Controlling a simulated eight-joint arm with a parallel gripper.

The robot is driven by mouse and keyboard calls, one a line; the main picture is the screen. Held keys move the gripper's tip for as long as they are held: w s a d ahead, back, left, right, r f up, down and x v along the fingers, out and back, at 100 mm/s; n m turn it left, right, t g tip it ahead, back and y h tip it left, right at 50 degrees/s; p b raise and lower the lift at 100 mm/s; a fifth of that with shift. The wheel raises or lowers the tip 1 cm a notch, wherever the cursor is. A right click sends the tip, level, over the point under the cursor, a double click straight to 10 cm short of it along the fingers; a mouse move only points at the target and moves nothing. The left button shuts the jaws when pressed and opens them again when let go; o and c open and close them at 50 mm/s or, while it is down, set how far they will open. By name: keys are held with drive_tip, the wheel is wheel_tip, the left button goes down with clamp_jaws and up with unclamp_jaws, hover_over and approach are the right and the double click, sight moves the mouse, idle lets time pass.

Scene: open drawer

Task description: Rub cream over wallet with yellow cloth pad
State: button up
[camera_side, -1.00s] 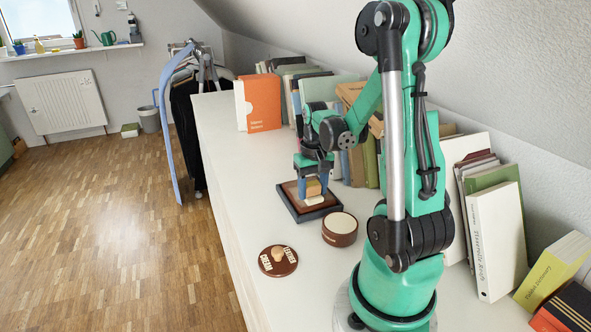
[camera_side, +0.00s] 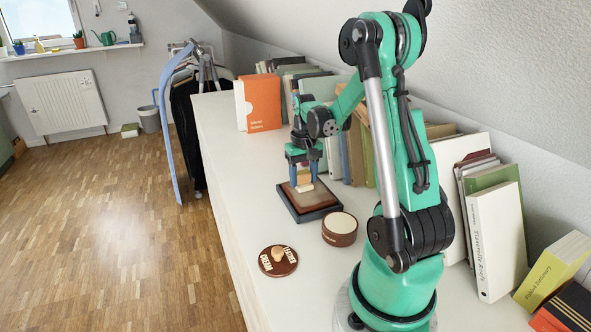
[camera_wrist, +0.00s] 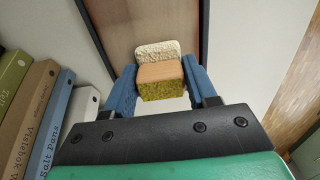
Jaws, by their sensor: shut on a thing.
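My gripper (camera_side: 304,179) is at the far end of the brown wallet (camera_side: 312,201), which lies in a dark tray (camera_side: 323,212). Its blue fingers are shut on the yellow cloth pad (camera_wrist: 164,91), which has a wooden block on top. The wallet also shows in the wrist view (camera_wrist: 153,20). I cannot tell whether the pad touches the wallet. An open round brown tin (camera_side: 340,232) with a pale top stands near the tray. Its knobbed lid (camera_side: 278,261), lettered "leather cream", lies apart.
A row of books (camera_side: 362,150) stands along the wall behind the tray, close to my arm. An orange book (camera_side: 262,103) stands at the far end. More books (camera_side: 497,240) stand at the right. The white top (camera_side: 240,170) is clear left of the tray.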

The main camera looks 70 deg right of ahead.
sight(324, 204)
drive_tip(key=shift+w+d, duration=1.35)
drive_tip(key=shift+d, duration=0.05)
drive_tip(key=shift+s+d, duration=0.5)
drive_tip(key=shift+d, duration=0.05)
drive_tip(key=shift+s, duration=0.25)
drive_tip(key=shift+s+a, duration=3.7)
drive_tip(key=shift+a, duration=0.15)
drive_tip(key=shift+w+d, duration=3.9)
drive_tip(key=shift+d, duration=0.1)
wheel_tip(324, 204, up, 8)
drive_tip(key=shift+a, duration=0.1)
